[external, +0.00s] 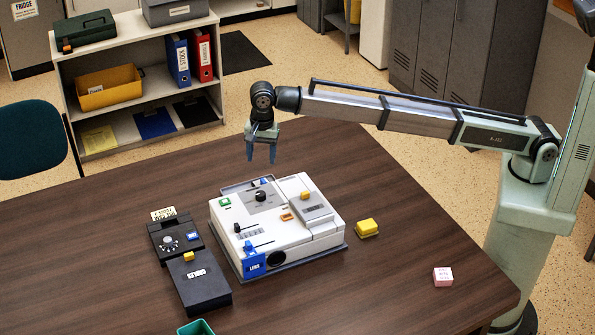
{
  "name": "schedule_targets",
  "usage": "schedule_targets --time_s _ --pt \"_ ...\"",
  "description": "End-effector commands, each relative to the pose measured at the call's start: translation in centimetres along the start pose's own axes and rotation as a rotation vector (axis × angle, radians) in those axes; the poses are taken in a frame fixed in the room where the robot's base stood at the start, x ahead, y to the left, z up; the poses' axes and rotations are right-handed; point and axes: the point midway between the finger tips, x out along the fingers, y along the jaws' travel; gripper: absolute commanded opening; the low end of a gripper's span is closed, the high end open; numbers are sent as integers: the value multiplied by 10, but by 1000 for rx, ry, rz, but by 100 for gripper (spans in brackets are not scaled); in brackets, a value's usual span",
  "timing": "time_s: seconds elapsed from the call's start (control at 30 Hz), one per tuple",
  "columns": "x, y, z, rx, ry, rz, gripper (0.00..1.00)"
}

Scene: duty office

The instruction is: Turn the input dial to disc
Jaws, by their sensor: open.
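A white machine (313,238) sits on the table with a round black knob (261,196) on a grey panel near its back. A blue marker and a small lever stand beside the knob. A dark box (187,229) to its left carries a dial (168,243) with light marks around it. The lettering around both is too small to read, so I cannot tell which is the input dial or where it points. My gripper (261,158) is open and empty, pointing down above the back of the white machine, apart from it.
A black box (205,292) labelled COILS lies at the front left. A yellow block (367,228) and a pink block (443,277) sit to the right. A green container (196,328) is at the bottom edge.

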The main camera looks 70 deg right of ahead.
Motion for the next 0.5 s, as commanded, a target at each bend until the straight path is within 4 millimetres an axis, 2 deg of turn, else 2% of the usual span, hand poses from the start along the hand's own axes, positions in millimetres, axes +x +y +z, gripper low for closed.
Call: schedule_targets --time_s 0.17,0.27,0.5 --pt "1 -2 -5 6 0 0 60" --pt "2 -9 -13 9 -9 6 60" --pt "2 -8 -11 -228 -27 13 60"
